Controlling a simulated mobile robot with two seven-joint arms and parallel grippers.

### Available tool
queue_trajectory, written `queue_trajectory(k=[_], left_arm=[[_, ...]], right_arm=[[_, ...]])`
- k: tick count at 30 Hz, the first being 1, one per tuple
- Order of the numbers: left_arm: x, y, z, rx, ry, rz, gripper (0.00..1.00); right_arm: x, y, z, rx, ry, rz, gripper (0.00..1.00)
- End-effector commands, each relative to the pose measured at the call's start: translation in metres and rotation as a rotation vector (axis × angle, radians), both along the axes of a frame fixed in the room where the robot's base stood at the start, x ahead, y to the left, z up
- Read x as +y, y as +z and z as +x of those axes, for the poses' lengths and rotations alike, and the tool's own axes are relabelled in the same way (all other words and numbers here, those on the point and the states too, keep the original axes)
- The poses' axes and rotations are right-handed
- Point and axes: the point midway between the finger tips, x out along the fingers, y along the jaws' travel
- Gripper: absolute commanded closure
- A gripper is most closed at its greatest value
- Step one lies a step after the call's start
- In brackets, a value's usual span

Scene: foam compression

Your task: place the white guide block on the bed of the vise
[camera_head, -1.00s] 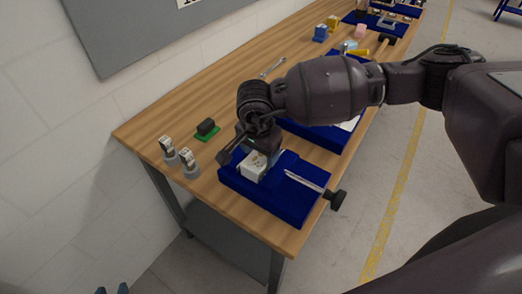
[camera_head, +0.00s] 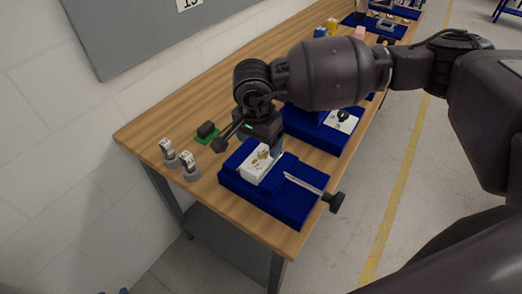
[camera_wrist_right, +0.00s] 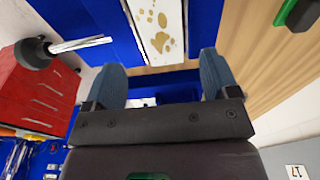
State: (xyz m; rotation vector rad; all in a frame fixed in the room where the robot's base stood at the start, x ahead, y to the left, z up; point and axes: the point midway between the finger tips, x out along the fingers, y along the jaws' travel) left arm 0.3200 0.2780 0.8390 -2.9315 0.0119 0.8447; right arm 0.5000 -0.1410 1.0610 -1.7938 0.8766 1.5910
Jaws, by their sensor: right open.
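The white guide block (camera_head: 259,163), with gold-brown spots on its face, sits on the blue vise (camera_head: 300,204) at the near end of the bench. In the right wrist view the white block (camera_wrist_right: 158,25) lies beyond the fingertips, with blue vise parts on both sides. My right gripper (camera_head: 272,145) is just above the block in the head view. Its blue fingers (camera_wrist_right: 161,80) are spread apart with nothing between them. The arm hides part of the block's far side. Only a tiny dark tip at the bottom edge may be my left gripper.
The vise handle (camera_head: 334,201) sticks out past the bench's right edge. Two grey posts with white-faced tops (camera_head: 189,164) stand to the left. A dark block on a green plate (camera_head: 207,132) lies behind them. Another blue fixture (camera_head: 318,131) is farther along the bench (camera_head: 225,105).

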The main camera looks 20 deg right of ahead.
Motion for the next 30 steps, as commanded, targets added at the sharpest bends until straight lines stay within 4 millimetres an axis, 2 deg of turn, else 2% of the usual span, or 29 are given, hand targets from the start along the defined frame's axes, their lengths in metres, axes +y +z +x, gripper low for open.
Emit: queue_trajectory(k=[6, 12, 18, 30], left_arm=[[-0.001, -0.004, 0.004, -0.007, -0.002, 0.000, 0.57], [-0.002, -0.003, 0.008, -0.017, -0.005, 0.000, 0.57], [-0.002, -0.002, 0.010, -0.021, -0.006, 0.000, 0.57], [-0.002, -0.002, 0.010, -0.022, -0.006, 0.000, 0.57]], right_arm=[[0.004, 0.041, -0.002, -0.004, 0.000, 0.001, 0.19], [0.007, 0.065, -0.004, -0.002, -0.001, 0.001, 0.19], [0.007, 0.074, -0.005, -0.003, -0.001, 0.001, 0.19], [0.007, 0.074, -0.005, -0.002, -0.001, 0.001, 0.19]])
